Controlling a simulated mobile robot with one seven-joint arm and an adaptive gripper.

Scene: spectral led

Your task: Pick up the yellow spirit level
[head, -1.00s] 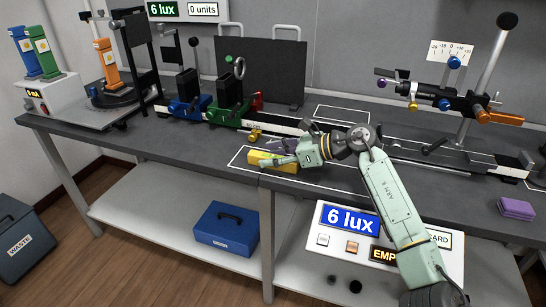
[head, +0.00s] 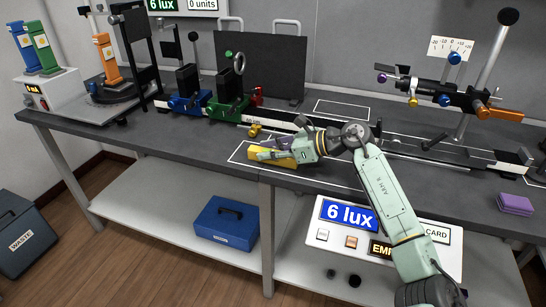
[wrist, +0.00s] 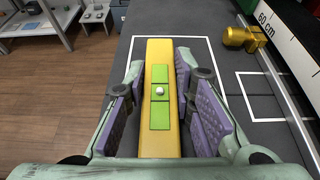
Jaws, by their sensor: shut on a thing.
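The yellow spirit level (head: 258,155) lies at the front of the dark bench, inside a white outlined rectangle. In the wrist view the level (wrist: 160,58) runs lengthwise up the picture, with green panels and a small white round spot on top. My gripper (head: 281,151) is shut on the level, and its purple pads (wrist: 160,88) sit along both long sides. I see no clear gap between the level and the bench. The lower sides of the level are hidden by the fingers.
A rail with a scale (wrist: 281,50) and a brass-coloured knob (wrist: 244,38) lie just behind the level. Blue (head: 188,101) and green (head: 228,110) mounts stand on the rail. A purple block (head: 515,204) lies far right. The bench's front edge is close.

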